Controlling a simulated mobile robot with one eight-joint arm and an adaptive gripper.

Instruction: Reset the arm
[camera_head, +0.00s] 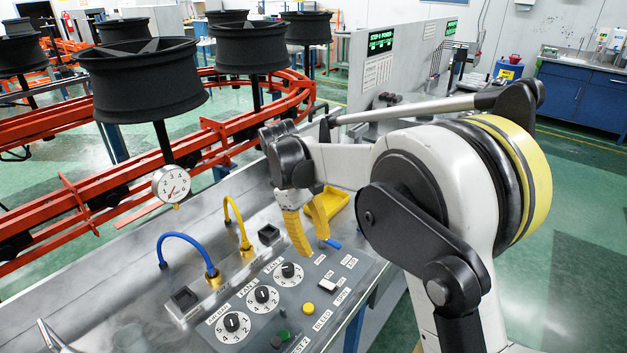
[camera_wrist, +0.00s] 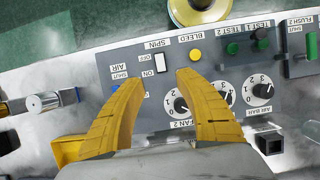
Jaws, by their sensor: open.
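My gripper (camera_head: 313,232) has two yellow fingers and hangs above the grey control panel (camera_head: 262,342). In the wrist view my gripper (camera_wrist: 157,90) is open, its fingertips apart with panel surface between them. My arm bends in from the right of the head view. The panel carries round numbered dials, one of them the dial (camera_head: 262,296), and a yellow button (camera_head: 308,309). A white rocker switch (camera_wrist: 154,85) lies between the fingertips in the wrist view. I cannot tell the exact height of the fingers over the panel.
A blue hose (camera_head: 187,238) and a yellow hose (camera_head: 236,211) arch up from the bench. A gauge (camera_head: 171,184) stands behind them. Black wheels (camera_head: 142,82) sit on spindles along the red rail (camera_head: 60,197). A yellow tray (camera_head: 341,201) is close behind my fingers.

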